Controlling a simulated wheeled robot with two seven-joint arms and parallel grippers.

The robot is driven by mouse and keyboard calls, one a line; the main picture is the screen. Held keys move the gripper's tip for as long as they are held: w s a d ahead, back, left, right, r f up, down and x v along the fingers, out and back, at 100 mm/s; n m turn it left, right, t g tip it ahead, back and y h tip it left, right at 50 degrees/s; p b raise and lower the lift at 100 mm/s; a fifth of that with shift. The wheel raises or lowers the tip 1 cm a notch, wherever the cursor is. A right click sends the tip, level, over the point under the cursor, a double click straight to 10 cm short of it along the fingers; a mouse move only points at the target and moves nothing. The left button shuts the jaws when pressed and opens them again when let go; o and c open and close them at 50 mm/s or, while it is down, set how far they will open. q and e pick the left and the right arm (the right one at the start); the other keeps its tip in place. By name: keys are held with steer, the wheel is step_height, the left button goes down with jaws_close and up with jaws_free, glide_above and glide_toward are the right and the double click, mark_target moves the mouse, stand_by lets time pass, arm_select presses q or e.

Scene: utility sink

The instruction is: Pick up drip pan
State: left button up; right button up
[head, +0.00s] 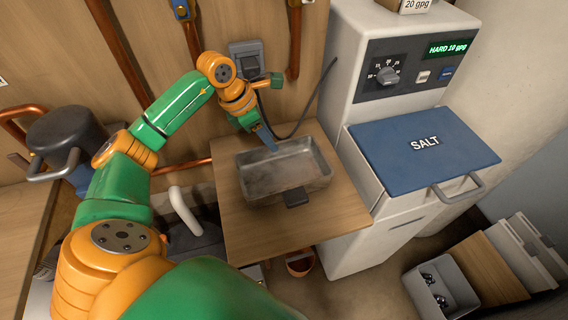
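The drip pan (258,190) is a worn grey metal rectangular tray with raised walls and a dark tab at its front. It sits upright on a small wooden shelf (235,228) in the middle of the head view. My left gripper (266,138) points down at the pan's back left rim. Its blue-grey tip overlaps that rim in the picture; I cannot tell whether it touches. The finger gap is not clear from this angle. My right gripper is not in view.
A white softener cabinet (350,225) with a blue SALT lid (425,145) stands right of the shelf. A wall outlet (246,60) with a black cord is behind the pan. A dark pot (66,137) stands at left. A grey bin (440,290) is on the floor at lower right.

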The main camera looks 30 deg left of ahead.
mark_target(282, 156)
arm_select(q)
steer(key=x, duration=0.3)
steer(key=shift+d, duration=0.1)
steer(key=shift+w+f, duration=0.2)
steer(key=shift+f, duration=0.2)
steer(key=shift+r, duration=0.1)
jaws_close()
stand_by(0.8)
